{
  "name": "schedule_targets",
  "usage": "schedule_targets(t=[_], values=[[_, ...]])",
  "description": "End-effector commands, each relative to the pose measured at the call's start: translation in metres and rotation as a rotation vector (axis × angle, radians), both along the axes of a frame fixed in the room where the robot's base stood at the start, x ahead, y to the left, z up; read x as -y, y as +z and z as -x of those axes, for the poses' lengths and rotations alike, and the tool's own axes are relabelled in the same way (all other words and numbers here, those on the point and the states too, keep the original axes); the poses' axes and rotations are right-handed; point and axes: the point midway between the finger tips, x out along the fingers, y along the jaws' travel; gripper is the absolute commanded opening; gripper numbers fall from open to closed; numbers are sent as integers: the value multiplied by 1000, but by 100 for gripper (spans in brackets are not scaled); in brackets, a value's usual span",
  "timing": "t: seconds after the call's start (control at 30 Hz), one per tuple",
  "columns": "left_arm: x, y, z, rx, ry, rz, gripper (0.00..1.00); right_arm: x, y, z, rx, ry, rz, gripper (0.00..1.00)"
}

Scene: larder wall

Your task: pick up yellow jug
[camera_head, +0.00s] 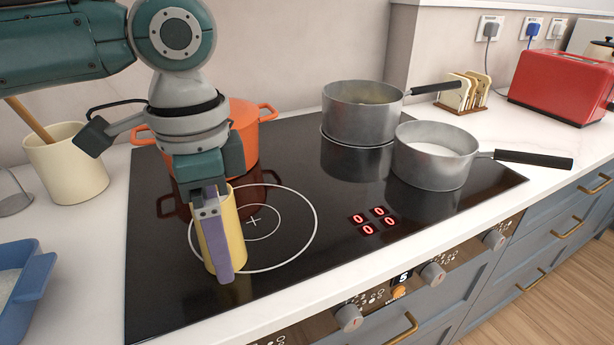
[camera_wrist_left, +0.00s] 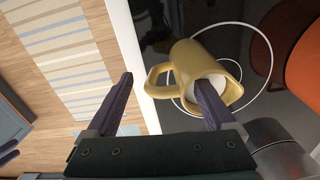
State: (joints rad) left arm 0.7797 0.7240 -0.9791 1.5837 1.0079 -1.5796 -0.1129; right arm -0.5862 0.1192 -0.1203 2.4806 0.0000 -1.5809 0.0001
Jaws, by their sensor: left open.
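The yellow jug (camera_head: 237,238) stands on the front left ring of the black hob, partly hidden behind my left gripper (camera_head: 222,275). In the left wrist view the jug (camera_wrist_left: 187,62) shows its open mouth, with something white inside, and its handle on the left. My left gripper also shows there (camera_wrist_left: 161,80), open, its two dark purple fingers apart. The jug's handle appears in the gap between the fingertips. One finger overlaps the jug's mouth in the picture; I cannot tell whether it is inside or above.
An orange pot (camera_head: 252,137) stands behind the jug. Two steel pans (camera_head: 362,118) (camera_head: 432,165) stand on the hob's right side. A cream crock (camera_head: 68,168) and blue dish (camera_head: 22,285) are at left. A toast rack (camera_head: 466,92) and red toaster (camera_head: 560,88) are at right.

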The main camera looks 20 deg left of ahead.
Motion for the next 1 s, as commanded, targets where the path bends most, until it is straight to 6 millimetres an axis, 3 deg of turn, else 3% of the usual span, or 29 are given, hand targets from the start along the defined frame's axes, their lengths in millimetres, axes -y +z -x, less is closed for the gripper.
schedule_targets(t=[0.13,0.43,1.0], values=[[1,-21,0,-1,-1,1,88,0,-3,-1,3,0,0,50],[0,-25,0,0,-1,0,87,0,-3,-2,6,0,0,50],[0,-25,0,1,-1,1,22,0,-3,-2,7,0,1,50]])
